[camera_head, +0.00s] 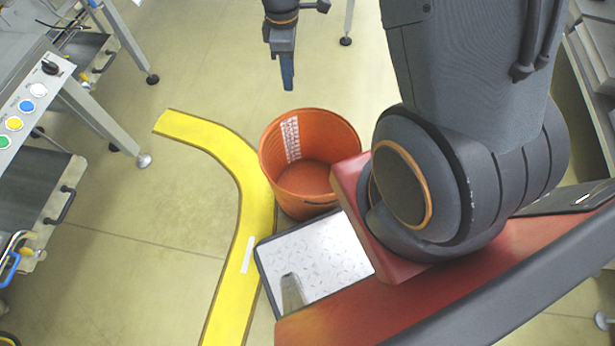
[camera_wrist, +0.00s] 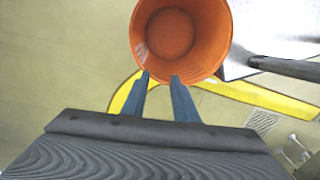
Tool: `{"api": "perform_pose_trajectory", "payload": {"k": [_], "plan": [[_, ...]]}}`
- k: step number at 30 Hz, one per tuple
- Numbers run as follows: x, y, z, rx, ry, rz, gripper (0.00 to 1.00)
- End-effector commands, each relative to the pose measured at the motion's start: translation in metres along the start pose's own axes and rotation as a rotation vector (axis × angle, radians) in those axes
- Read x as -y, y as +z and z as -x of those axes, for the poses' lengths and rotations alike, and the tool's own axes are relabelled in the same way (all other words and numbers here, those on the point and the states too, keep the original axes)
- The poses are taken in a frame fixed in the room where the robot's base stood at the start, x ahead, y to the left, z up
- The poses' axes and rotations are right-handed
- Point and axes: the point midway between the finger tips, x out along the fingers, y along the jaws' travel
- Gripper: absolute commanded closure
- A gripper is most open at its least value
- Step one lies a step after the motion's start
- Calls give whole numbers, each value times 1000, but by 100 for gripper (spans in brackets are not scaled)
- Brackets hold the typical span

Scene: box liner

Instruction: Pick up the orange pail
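The orange pail (camera_head: 308,170) stands upright on the floor in the head view, open at the top, with a white label on its inner wall. In the wrist view the pail (camera_wrist: 213,62) is at top centre, seen from above into its empty inside. My gripper (camera_head: 287,80) is above and behind the pail in the head view, pointing down. In the wrist view my gripper (camera_wrist: 160,80) shows two blue fingers spread apart with nothing between them. The fingertips overlap the near rim in the picture; I cannot tell whether they touch it.
A yellow curved floor strip (camera_head: 234,180) runs left of the pail. A metal plate (camera_head: 318,255) with a dark edge lies in front of it, beside my red base. A machine with coloured buttons (camera_head: 22,107) stands at the left. The floor behind the pail is clear.

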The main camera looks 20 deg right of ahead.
Motion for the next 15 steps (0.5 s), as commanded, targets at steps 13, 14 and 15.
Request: {"api": "perform_pose_trajectory", "payload": {"k": [13,14,15], "plan": [[-54,-33,-186,9,-27,528,74],[-56,-34,-193,9,-27,549,74],[-58,-36,-200,9,-27,573,74]]}}
